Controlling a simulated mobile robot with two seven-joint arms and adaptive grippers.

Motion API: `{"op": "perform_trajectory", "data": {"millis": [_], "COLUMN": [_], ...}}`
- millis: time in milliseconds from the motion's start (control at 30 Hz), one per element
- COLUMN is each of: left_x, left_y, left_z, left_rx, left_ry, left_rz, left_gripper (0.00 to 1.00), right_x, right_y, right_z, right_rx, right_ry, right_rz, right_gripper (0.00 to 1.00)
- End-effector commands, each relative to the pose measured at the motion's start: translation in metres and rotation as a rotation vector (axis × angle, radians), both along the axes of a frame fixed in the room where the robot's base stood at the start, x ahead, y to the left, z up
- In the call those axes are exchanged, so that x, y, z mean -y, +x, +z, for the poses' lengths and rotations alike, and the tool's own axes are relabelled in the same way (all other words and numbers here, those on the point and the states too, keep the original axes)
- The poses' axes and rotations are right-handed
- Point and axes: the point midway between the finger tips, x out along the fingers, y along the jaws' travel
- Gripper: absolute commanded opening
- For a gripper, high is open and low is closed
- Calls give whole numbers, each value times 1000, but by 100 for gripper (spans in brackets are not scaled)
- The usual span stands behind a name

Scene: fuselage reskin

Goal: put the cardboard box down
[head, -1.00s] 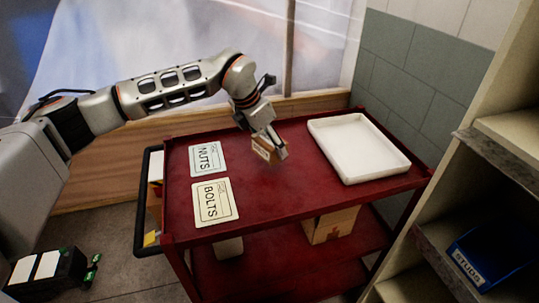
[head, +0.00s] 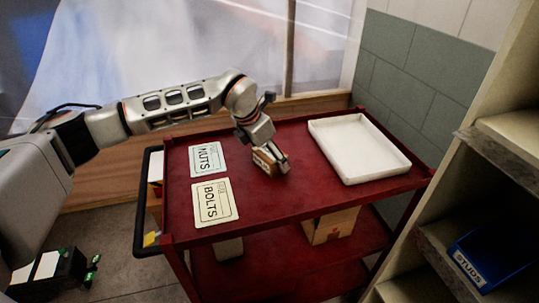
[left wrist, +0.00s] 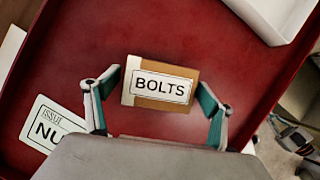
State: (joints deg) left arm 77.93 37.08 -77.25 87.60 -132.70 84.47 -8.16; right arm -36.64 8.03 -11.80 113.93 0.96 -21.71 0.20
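The cardboard box (head: 264,161) is small and brown with a white label. In the left wrist view the box (left wrist: 160,84) reads BOLTS. My left gripper (head: 271,160) points down over the middle of the red cart top (head: 300,195). Its fingers (left wrist: 158,78) are on both sides of the box, tips close against its ends, and it looks shut on the box. The box is at or just above the cart top; I cannot tell whether its underside touches.
White cards marked NUTS (head: 207,159) and BOLTS (head: 214,202) lie at the left of the cart top. A white tray (head: 358,148) stands at the right. Another box (head: 331,225) is on the lower shelf. A shelf unit with a blue STUDS bin (head: 490,262) stands at far right.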

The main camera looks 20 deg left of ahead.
Motion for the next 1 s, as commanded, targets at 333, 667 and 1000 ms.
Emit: {"op": "perform_trajectory", "data": {"millis": [333,667,1000], "left_x": [-2,-15,-25], "left_y": [-2,-21,-37], "left_z": [9,69,110], "left_rx": [1,5,1], "left_ry": [0,0,0], "left_rz": [0,0,-1], "left_gripper": [82,82,82], "right_x": [0,-1,-3], "right_y": [0,0,-2], "right_z": [1,5,5], "right_rx": [1,1,-4], "right_ry": [0,7,11], "right_rz": [0,-1,-1], "right_gripper": [0,0,0]}}
